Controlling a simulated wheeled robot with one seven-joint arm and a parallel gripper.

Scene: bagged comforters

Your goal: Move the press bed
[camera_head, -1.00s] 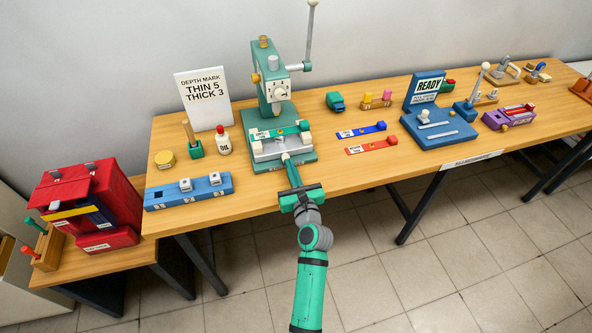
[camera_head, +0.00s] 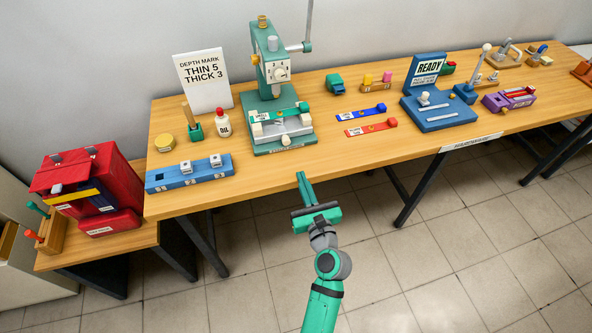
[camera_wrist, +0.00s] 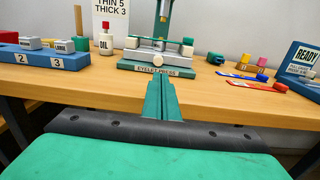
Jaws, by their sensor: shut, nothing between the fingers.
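The press (camera_head: 272,62) is a green machine with a dial and a long lever, standing on the wooden table. Its press bed (camera_head: 281,127) is a pale block low on the green base, with a round cream knob (camera_head: 285,140) at the front. A green strip with a small brass piece lies across the bed. In the wrist view the knob (camera_wrist: 158,59) shows above the sign on the base. My gripper (camera_head: 302,176) is shut and empty, in front of the table edge and apart from the knob. In the wrist view its closed fingers (camera_wrist: 161,84) point toward the press.
A blue numbered block (camera_head: 190,174), an oil bottle (camera_head: 223,124) and a depth sign (camera_head: 203,80) stand left of the press. Blue (camera_head: 360,113) and red (camera_head: 371,127) strips lie to its right, then a READY stand (camera_head: 428,73). The table front before the press is clear.

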